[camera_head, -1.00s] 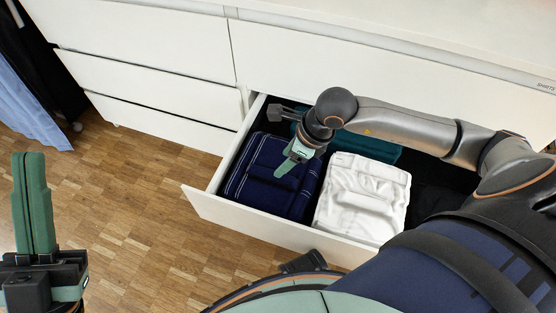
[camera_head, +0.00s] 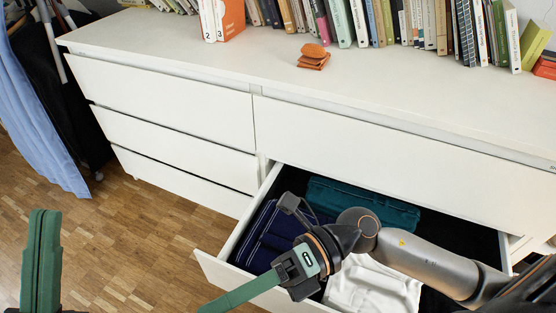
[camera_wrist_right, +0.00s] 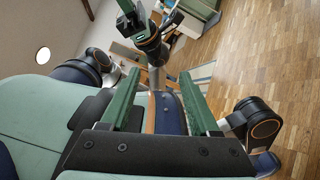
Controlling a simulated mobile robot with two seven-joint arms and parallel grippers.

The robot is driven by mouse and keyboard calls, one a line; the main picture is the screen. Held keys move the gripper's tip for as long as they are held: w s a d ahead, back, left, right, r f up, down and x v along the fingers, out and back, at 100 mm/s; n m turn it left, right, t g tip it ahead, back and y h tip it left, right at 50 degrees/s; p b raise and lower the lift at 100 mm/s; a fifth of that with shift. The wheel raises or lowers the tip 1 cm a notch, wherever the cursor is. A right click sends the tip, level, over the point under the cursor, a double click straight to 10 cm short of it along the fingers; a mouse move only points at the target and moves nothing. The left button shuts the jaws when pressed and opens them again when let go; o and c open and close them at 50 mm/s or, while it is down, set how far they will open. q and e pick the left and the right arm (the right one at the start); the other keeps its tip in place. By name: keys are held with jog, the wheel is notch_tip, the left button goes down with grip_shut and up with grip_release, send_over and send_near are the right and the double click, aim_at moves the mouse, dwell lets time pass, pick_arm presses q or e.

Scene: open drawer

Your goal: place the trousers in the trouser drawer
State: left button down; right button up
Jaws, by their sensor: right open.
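The open drawer (camera_head: 228,276) holds dark navy folded cloth (camera_head: 268,228) with pale stitching at the left, a white folded item (camera_head: 385,290) at the right and a teal one (camera_head: 345,201) behind. I cannot tell for sure which of these are trousers. My right gripper (camera_head: 238,294) reaches over the drawer's front edge. It is open and empty in the right wrist view (camera_wrist_right: 160,105). My left gripper (camera_head: 41,260) is upright at the lower left over the floor, with nothing visible in it. Its fingers overlap in view, so its opening is unclear. My right arm hides part of the drawer.
The white dresser (camera_head: 160,95) has other drawers shut at the left. Books (camera_head: 345,22) and a small orange stack (camera_head: 313,57) stand on top. Light blue cloth (camera_head: 35,110) and dark clothes hang at the far left. The wood floor (camera_head: 140,250) before the dresser is clear.

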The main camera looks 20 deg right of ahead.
notch_tip(320, 180, up, 8)
jog(key=f+m+t+y, duration=0.1)
jog(key=m+t+y, duration=0.1)
jog(key=m+y, duration=0.3)
jog(key=w+d+r+m+t+h, duration=0.3)
jog(key=d+m+t+h, duration=0.1)
jog(key=m+t, duration=0.6)
jog(key=w+d+r+m+t+h, duration=0.3)
jog(key=d+m+t, duration=0.3)
jog(key=m+t, duration=0.5)
jog(key=w+m, duration=0.1)
jog(key=m, duration=0.2)
jog(key=shift+d+h, duration=0.3)
jog(key=shift+h, duration=0.1)
jog(key=shift+w+r, duration=0.1)
